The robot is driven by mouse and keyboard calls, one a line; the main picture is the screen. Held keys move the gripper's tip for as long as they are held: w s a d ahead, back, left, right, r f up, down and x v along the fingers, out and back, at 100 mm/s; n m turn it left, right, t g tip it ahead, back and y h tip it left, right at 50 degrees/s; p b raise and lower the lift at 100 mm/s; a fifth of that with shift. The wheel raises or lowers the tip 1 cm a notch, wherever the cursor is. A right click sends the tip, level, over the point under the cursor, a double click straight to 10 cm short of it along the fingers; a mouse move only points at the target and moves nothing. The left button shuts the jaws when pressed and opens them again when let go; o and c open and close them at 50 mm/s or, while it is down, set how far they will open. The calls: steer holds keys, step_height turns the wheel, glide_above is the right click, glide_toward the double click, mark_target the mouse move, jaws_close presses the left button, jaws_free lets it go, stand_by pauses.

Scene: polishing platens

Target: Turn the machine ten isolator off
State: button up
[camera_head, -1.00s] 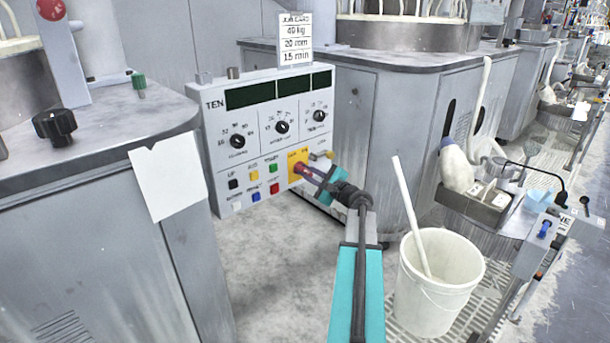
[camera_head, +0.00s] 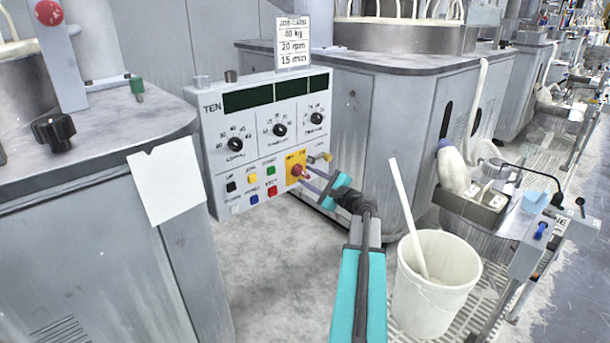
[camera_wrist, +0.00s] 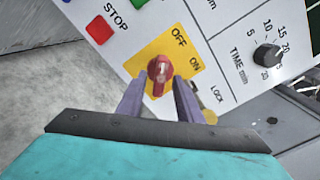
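The isolator is a red knob (camera_head: 297,170) on a yellow plate (camera_head: 291,159) at the lower right of the panel marked TEN (camera_head: 208,130). In the wrist view the red knob (camera_wrist: 160,70) carries a white mark running roughly up and down the picture, closer to the direction of the OFF label (camera_wrist: 180,37) than of the ON label (camera_wrist: 195,63). My gripper (camera_head: 312,181) is in front of the knob.
A red STOP button (camera_head: 272,190) and other coloured buttons lie left of the plate. A brass-coloured piece (camera_head: 320,157) by the LOCK label is close on the right. A white bucket (camera_head: 437,285) with a stick stands right of my arm.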

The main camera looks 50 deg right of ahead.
steer(key=s+p, duration=0.2)
steer(key=s, duration=0.9)
steer(key=shift+a, duration=0.4)
steer(key=shift+s, duration=0.1)
